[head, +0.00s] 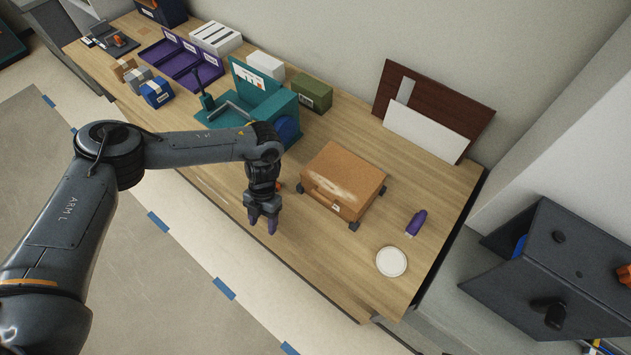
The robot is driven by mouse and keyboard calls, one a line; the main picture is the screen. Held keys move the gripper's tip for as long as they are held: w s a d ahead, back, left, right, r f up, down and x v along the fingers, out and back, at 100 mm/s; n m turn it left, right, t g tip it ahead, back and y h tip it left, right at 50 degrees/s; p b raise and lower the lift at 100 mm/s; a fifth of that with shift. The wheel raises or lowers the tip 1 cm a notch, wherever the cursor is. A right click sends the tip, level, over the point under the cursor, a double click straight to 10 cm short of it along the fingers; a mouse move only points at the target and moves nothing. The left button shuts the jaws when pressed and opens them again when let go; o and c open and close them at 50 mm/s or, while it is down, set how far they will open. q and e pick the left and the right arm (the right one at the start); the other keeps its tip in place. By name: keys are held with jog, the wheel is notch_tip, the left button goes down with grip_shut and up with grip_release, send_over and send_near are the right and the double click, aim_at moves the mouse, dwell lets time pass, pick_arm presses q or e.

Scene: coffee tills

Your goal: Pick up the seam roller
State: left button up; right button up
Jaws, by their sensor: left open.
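My left gripper (262,222) points down over the front part of the wooden bench, left of the brown box. It is open, with nothing visible between its purple-grey fingers. A small orange-red item (278,187) shows just behind the gripper, mostly hidden by it; it may be part of the seam roller, but too little shows to tell. A small purple item (416,222) with a pale end lies right of the box, well away from the gripper. I cannot tell for sure which item is the seam roller. My right gripper is not in view.
The brown box (345,178) sits on dark corner feet close to the gripper's right. A teal machine (278,108) stands behind my arm. A white round dish (391,262) is near the bench's (340,265) right end. Purple trays (180,62) and small boxes fill the far left.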

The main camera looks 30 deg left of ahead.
pick_arm(q)
jog(key=w+a+r, duration=0.1)
jog(key=w+r, duration=0.1)
jog(key=w+a+r+t+b, duration=0.1)
jog(key=w+a, duration=0.1)
jog(key=w, duration=0.1)
jog(key=w+a+r+t, duration=0.1)
jog(key=w+a+r, duration=0.1)
jog(key=shift+w+r+n+y, duration=0.15)
jog(key=shift+r+n+y, duration=0.15)
jog(key=shift+r, duration=0.05)
jog(key=w+r, duration=0.1)
jog(key=r, duration=0.1)
jog(key=w+r+t+b, duration=0.1)
jog(key=w+r, duration=0.1)
jog(key=w+r+t, duration=0.1)
jog(key=w+r, duration=0.1)
jog(key=r, duration=0.1)
jog(key=shift+w+a, duration=0.25)
jog(key=shift+a, duration=0.15)
jog(key=shift+w+d+f, duration=0.1)
jog(key=shift+f, duration=2.3)
jog(key=f, duration=0.4)
jog(key=shift+d+f, duration=0.15)
jog(key=shift+d, duration=0.25)
jog(key=shift+f, duration=0.5)
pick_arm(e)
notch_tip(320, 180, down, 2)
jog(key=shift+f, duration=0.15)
